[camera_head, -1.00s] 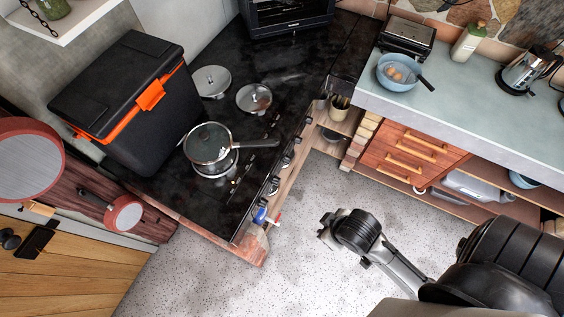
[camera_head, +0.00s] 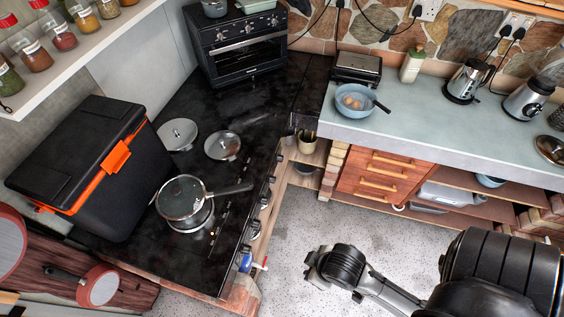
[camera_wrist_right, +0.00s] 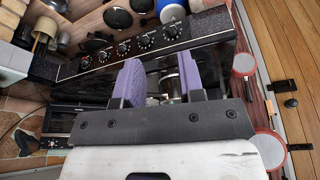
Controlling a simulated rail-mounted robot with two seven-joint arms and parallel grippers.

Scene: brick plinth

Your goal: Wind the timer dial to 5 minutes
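A black countertop oven (camera_head: 245,48) stands at the back of the black counter, facing the room. Small controls run along its upper front, but no dial marking or pointer can be read. A row of black dials with white marks (camera_wrist_right: 124,48) shows on the cooker's front edge in the right wrist view. I cannot tell which dial is the timer. My right gripper (camera_wrist_right: 158,80) is open, with two purple finger pads apart and nothing held between them. In the head view my right arm is over the floor, short of the cooker; its fingers cannot be made out. My left gripper is out of view.
A lidded pan (camera_head: 183,197) sits on the cooktop, with two loose lids behind it. A black and orange cooler (camera_head: 90,165) stands left. The floor between is clear.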

